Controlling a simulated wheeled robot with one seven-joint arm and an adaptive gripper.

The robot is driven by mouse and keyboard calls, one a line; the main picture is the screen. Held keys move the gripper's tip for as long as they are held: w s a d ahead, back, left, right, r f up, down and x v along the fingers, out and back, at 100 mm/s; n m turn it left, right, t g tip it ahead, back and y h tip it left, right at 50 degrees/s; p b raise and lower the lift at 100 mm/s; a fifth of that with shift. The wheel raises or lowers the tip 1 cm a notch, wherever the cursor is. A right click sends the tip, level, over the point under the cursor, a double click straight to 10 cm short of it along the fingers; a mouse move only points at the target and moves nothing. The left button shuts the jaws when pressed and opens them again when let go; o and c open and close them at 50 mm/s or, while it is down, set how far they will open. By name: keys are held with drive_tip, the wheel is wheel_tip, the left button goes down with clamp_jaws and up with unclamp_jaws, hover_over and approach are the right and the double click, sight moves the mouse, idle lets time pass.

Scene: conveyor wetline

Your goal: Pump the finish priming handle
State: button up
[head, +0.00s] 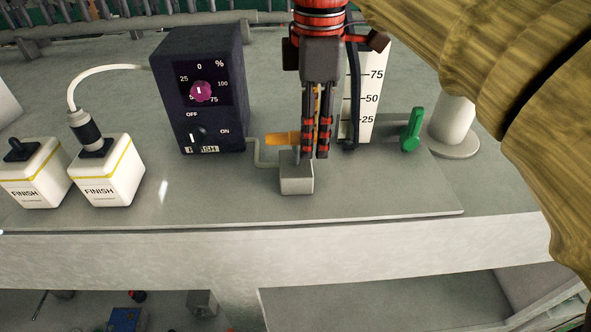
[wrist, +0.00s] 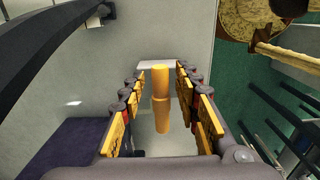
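The orange priming handle (head: 282,138) sticks out to the left above a small grey block (head: 297,181) on the worktop. A thin bent grey pipe (head: 258,160) runs beside it. My gripper (head: 318,155) points down at the handle, and its fingers hide part of it. In the wrist view the handle (wrist: 160,97) lies between the two fingers, with a gap on each side. My gripper (wrist: 158,90) is open, and I see no finger touching the handle.
A dark control box (head: 200,95) with a pink knob stands to the left. Two white FINISH bottles (head: 107,178) stand farther left, one with a hose (head: 105,70). A white level gauge (head: 370,95) and green lever (head: 411,130) are to the right. The front worktop is clear.

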drive_tip(key=shift+r, duration=0.1)
wheel_tip(320, 180, up, 7)
drive_tip(key=p, duration=0.6)
idle(0.3)
idle(0.4)
